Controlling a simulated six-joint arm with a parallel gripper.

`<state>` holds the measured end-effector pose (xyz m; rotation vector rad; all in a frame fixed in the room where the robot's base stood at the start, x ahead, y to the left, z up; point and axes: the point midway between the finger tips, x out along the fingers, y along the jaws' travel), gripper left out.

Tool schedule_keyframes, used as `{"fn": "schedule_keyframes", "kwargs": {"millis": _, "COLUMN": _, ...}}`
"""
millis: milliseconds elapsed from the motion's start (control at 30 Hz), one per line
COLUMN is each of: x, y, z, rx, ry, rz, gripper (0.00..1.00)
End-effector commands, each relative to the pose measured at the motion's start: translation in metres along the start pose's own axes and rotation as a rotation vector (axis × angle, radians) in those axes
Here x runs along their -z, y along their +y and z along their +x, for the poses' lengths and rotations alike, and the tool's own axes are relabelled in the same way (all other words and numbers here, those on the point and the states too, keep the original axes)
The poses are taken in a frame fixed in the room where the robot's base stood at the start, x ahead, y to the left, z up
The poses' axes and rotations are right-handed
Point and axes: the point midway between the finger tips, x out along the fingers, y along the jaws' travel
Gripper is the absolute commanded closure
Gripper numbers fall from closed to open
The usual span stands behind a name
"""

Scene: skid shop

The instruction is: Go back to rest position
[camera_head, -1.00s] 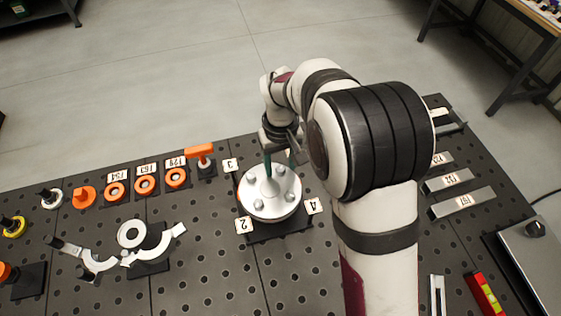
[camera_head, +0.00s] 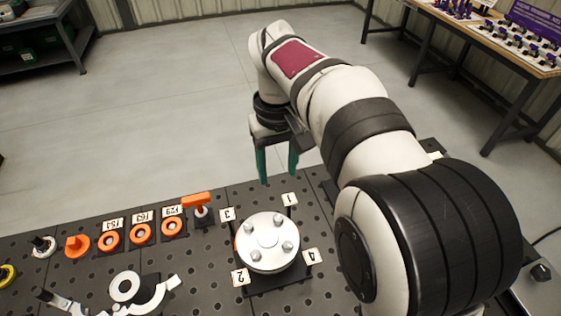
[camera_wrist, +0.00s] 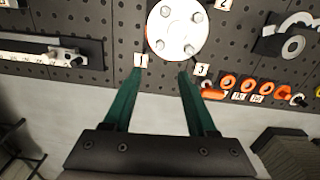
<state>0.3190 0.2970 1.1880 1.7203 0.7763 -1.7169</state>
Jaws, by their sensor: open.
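My gripper (camera_head: 278,172) is open and empty, its two green fingers apart. In the head view it hangs in the air beyond the round silver flange (camera_head: 268,238), past the far edge of the board. The flange has several bolts on its face and sits on a dark base with number tags around it. In the wrist view the gripper (camera_wrist: 160,72) points toward the flange (camera_wrist: 177,28), with clear space between the fingertips and the flange.
The black perforated board (camera_head: 200,262) carries orange rings (camera_head: 141,233), an orange-handled tool (camera_head: 198,204) and a silver curved clamp (camera_head: 150,300). A workbench (camera_head: 490,45) stands at the back right and a shelf (camera_head: 40,40) at the back left. The floor between is clear.

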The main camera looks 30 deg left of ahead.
Motion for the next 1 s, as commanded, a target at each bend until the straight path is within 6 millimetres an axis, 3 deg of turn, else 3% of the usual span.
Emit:
{"fn": "schedule_keyframes", "kwargs": {"millis": 267, "x": -0.002, "y": 0.001, "z": 0.000, "rx": 0.001, "ry": 0.000, "rz": 0.006, "gripper": 0.43}}
{"fn": "schedule_keyframes", "kwargs": {"millis": 333, "x": -0.017, "y": 0.014, "z": -0.005, "rx": 0.009, "ry": 0.000, "rz": 0.067, "gripper": 0.43}}
{"fn": "schedule_keyframes", "kwargs": {"millis": 367, "x": -0.030, "y": 0.024, "z": -0.009, "rx": 0.015, "ry": 0.000, "rz": 0.122, "gripper": 0.43}}
{"fn": "schedule_keyframes", "kwargs": {"millis": 433, "x": -0.081, "y": 0.052, "z": -0.019, "rx": 0.038, "ry": 0.001, "rz": 0.311, "gripper": 0.43}}
{"fn": "schedule_keyframes", "kwargs": {"millis": 500, "x": -0.146, "y": 0.071, "z": -0.021, "rx": 0.067, "ry": 0.003, "rz": 0.551, "gripper": 0.43}}
{"fn": "schedule_keyframes", "kwargs": {"millis": 600, "x": -0.233, "y": 0.070, "z": -0.007, "rx": 0.111, "ry": 0.006, "rz": 0.888, "gripper": 0.43}}
{"fn": "schedule_keyframes", "kwargs": {"millis": 700, "x": -0.290, "y": 0.051, "z": 0.016, "rx": 0.145, "ry": 0.010, "rz": 1.148, "gripper": 0.43}}
{"fn": "schedule_keyframes", "kwargs": {"millis": 800, "x": -0.317, "y": 0.036, "z": 0.033, "rx": 0.166, "ry": 0.010, "rz": 1.292, "gripper": 0.43}}
{"fn": "schedule_keyframes", "kwargs": {"millis": 1000, "x": -0.323, "y": 0.031, "z": 0.038, "rx": 0.171, "ry": 0.010, "rz": 1.333, "gripper": 0.43}}
